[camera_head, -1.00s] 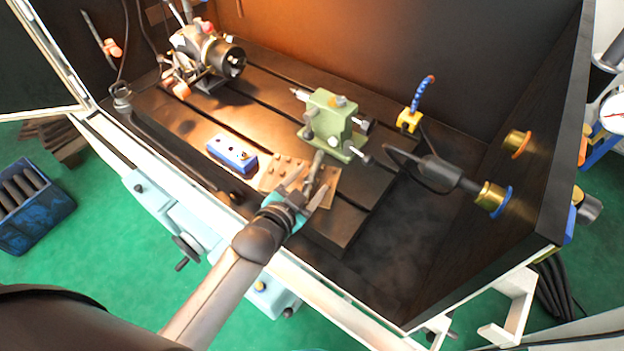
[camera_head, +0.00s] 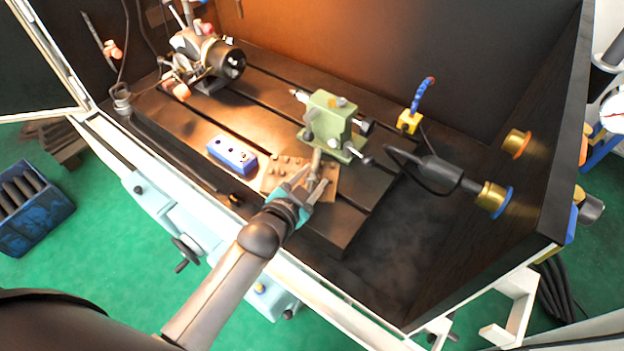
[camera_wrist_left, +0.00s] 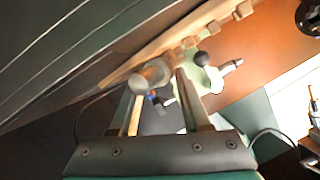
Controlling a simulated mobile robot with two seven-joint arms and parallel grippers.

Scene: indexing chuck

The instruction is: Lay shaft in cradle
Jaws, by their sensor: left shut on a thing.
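My left gripper (camera_head: 313,184) is shut on the shaft (camera_head: 317,160), a short grey-tan cylinder, just over the right part of a tan pegged board. In the left wrist view the shaft's round grey end (camera_wrist_left: 152,77) shows by the fingertips of my left gripper (camera_wrist_left: 160,90). The tan board (camera_head: 270,181), which looks like the cradle, lies on the slotted machine table, and its row of pegs (camera_wrist_left: 190,42) shows in the wrist view. I cannot tell whether the shaft touches the board. My right gripper is not in view.
A green tailstock (camera_head: 329,120) stands just behind the shaft. A blue block with holes (camera_head: 232,155) lies left of the board. The chuck unit (camera_head: 208,58) is at the far left. A black handle-like part (camera_head: 440,172) juts in from the right wall.

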